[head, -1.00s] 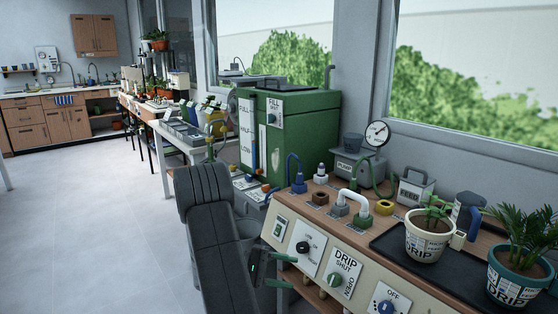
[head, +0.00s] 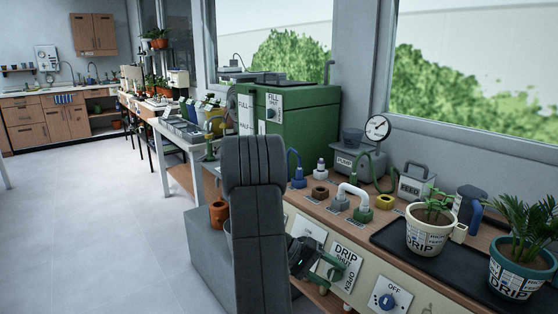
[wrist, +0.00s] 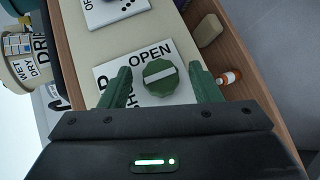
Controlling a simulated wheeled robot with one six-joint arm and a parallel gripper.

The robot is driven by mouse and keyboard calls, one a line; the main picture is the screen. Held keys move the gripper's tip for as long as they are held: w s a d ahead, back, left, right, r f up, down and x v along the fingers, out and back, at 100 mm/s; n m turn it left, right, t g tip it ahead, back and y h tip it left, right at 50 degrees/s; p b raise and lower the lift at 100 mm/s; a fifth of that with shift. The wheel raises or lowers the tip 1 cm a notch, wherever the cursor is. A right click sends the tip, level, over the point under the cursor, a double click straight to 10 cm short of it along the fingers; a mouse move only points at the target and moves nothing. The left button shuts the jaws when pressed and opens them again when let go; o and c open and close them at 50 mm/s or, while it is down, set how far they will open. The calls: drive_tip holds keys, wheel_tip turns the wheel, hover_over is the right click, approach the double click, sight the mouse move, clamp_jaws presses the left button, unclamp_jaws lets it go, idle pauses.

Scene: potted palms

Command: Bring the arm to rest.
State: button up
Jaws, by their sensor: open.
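My gripper (head: 325,268) is in front of the DRIP panel (head: 347,256) on the bench's sloping front. In the wrist view my gripper (wrist: 161,82) is open, with its two green fingers apart and nothing held. A round green knob (wrist: 160,78) with a pale bar shows between and beyond the fingertips, on a white plate marked OPEN (wrist: 150,52). I cannot tell from these views how much gap lies between the fingers and the knob. In the head view the gripper hides that knob. My dark arm stands upright left of the panel.
The bench top carries a cream pot (head: 430,236) and a teal pot (head: 517,270) on a black tray, a pump (head: 355,162) and hose fittings. A green tank (head: 300,125) stands behind. Open floor (head: 90,220) is at left.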

drive_tip(key=m+y, duration=0.1)
drive_tip(key=m+t+y, duration=0.1)
drive_tip(key=m+y, duration=0.1)
drive_tip(key=shift+s+d+r+m+t+y, duration=0.1)
drive_tip(key=shift+d+r+m+t+y, duration=0.15)
drive_tip(key=shift+m+t+y, duration=0.15)
drive_tip(key=m+t+y+p, duration=0.1)
drive_tip(key=m+t+y, duration=0.1)
drive_tip(key=m+y, duration=0.1)
drive_tip(key=shift+s+d+t+y, duration=0.1)
drive_tip(key=shift+s+t+y, duration=0.05)
drive_tip(key=shift+t+y, duration=0.2)
